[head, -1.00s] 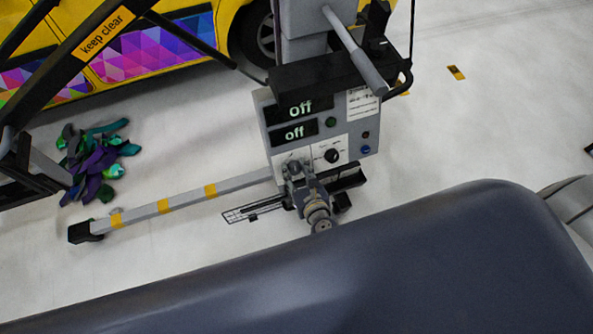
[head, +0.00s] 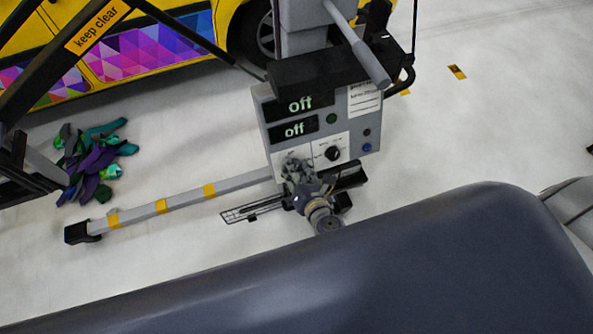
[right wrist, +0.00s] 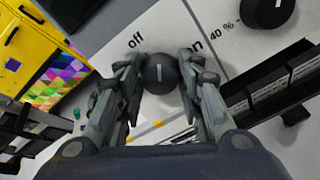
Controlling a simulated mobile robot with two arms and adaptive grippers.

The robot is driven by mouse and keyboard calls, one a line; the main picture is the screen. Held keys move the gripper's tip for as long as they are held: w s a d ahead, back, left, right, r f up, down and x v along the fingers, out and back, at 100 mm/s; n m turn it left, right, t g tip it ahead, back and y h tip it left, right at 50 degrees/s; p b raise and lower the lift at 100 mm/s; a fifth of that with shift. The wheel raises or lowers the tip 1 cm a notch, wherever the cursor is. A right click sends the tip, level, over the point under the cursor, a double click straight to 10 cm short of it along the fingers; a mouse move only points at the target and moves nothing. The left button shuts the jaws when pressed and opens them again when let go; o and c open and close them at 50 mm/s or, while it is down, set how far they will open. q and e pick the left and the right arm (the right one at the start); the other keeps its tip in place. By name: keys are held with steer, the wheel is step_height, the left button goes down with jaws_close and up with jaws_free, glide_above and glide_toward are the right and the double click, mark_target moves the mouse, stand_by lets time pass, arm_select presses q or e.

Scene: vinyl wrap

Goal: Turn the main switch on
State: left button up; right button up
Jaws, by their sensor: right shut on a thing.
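The control box (head: 345,112) has two dark displays that both read "off". Its main switch is a round black knob (right wrist: 160,73) with a white line, between the labels "off" and "on" in the right wrist view. The line stands close to upright in that view. My right gripper (right wrist: 161,85) has its fingers on both sides of the knob and is shut on it. In the head view my right gripper (head: 298,172) covers the knob at the lower left of the box. My left gripper is not in view.
A second black knob (head: 332,153) with percent marks sits right of the switch. A striped floor leg (head: 160,207) runs left from the box. Scraps of vinyl (head: 95,160) lie on the floor. A yellow car (head: 180,45) stands behind.

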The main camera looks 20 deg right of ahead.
steer(key=m+b, duration=0.3)
steer(key=m, duration=0.8)
steer(key=shift+b, duration=0.3)
steer(key=shift+m, duration=0.4)
steer(key=o, duration=1.1)
steer(key=shift+d, duration=0.1)
steer(key=v, duration=1.2)
steer(key=shift+f, duration=0.15)
